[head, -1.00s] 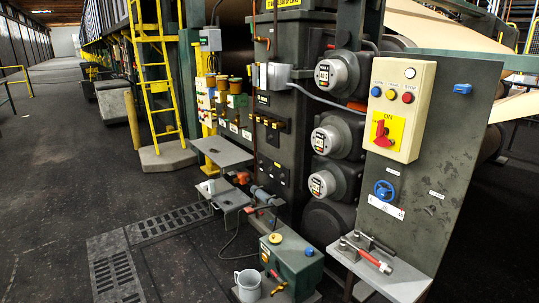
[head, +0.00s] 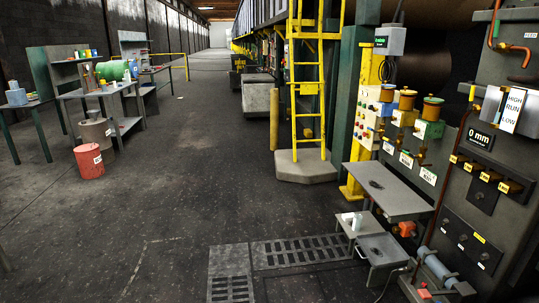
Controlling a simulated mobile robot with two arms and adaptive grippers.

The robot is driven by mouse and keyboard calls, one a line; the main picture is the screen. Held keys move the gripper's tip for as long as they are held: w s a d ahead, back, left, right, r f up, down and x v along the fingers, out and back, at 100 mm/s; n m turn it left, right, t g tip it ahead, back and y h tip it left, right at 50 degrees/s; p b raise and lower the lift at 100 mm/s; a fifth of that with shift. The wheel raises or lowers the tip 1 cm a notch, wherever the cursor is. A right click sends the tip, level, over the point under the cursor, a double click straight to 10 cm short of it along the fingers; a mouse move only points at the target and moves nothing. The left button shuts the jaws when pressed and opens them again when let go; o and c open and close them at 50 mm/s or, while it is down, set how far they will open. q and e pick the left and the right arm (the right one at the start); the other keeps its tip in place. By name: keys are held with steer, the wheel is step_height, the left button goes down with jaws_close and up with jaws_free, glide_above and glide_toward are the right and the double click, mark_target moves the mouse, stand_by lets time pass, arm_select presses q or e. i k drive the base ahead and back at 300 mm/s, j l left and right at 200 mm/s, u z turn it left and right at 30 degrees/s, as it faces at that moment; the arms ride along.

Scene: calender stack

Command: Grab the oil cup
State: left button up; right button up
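No object is clearly readable as the oil cup. Small amber-topped cups, one of them an amber cup (head: 432,108), sit on coloured blocks on the machine's side at the right. A small white cup-like item (head: 357,222) stands on a low grey shelf (head: 345,232) at the lower right. Which of these, if any, is the oil cup I cannot tell. Neither of my grippers is in view.
A yellow ladder (head: 308,80) rises from a grey plinth (head: 306,168). A grey shelf (head: 388,192) juts out from the machine. Floor grates (head: 300,251) lie in front. A red drum (head: 88,162) and workbenches stand left. The middle aisle is clear floor.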

mark_target(357, 223)
steer(key=i+z, duration=0.15)
steer(key=i, duration=0.75)
steer(key=i+j+z, duration=0.1)
steer(key=i, duration=0.75)
steer(key=j, duration=0.1)
